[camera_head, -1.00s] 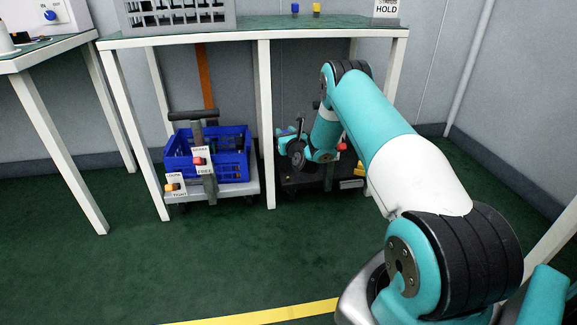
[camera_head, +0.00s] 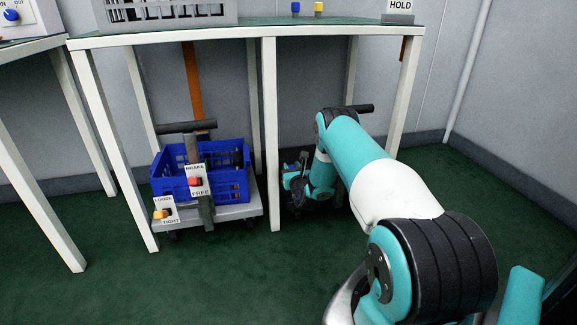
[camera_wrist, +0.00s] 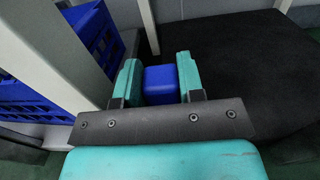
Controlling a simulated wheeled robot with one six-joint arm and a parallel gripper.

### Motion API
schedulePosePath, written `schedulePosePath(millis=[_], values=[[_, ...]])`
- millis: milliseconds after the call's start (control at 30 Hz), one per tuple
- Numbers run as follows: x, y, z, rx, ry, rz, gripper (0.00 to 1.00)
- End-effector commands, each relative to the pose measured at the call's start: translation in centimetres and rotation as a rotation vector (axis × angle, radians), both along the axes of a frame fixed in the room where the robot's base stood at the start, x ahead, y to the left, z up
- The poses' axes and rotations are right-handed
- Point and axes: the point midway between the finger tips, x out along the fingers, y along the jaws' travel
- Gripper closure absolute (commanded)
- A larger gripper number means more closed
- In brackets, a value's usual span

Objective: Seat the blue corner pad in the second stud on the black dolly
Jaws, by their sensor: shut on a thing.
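In the wrist view my gripper (camera_wrist: 158,70) is shut on the blue corner pad (camera_wrist: 160,87), a small block between the two teal fingers. The dark deck of the black dolly (camera_wrist: 245,65) lies beyond and right of the pad. I see no stud on the part of the deck in view, and cannot tell the pad's height above it. In the head view my gripper (camera_head: 297,175) is low under the table, right of its middle leg. My arm hides most of the black dolly there; its dark handle bar (camera_head: 357,108) shows behind the arm.
The table's white middle leg (camera_head: 271,140) stands close left of my gripper. A grey dolly (camera_head: 236,212) with a blue crate (camera_head: 220,190) and BRAKE and LOOSE/TIGHT signs is left of that leg. The tabletop (camera_head: 350,26) is above. A blue block (camera_head: 295,7) and yellow block (camera_head: 319,7) sit on it.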

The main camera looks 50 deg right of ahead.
Motion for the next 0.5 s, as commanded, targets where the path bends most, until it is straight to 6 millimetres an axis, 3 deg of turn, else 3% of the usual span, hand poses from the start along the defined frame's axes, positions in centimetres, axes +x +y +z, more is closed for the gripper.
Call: schedulePosePath(millis=[233, 500], values=[[-0.9, -1.5, 0.0, 0.000, 0.000, -0.020, 0.89], [-1.3, -1.5, -0.6, 0.000, 0.000, -0.022, 0.89]])
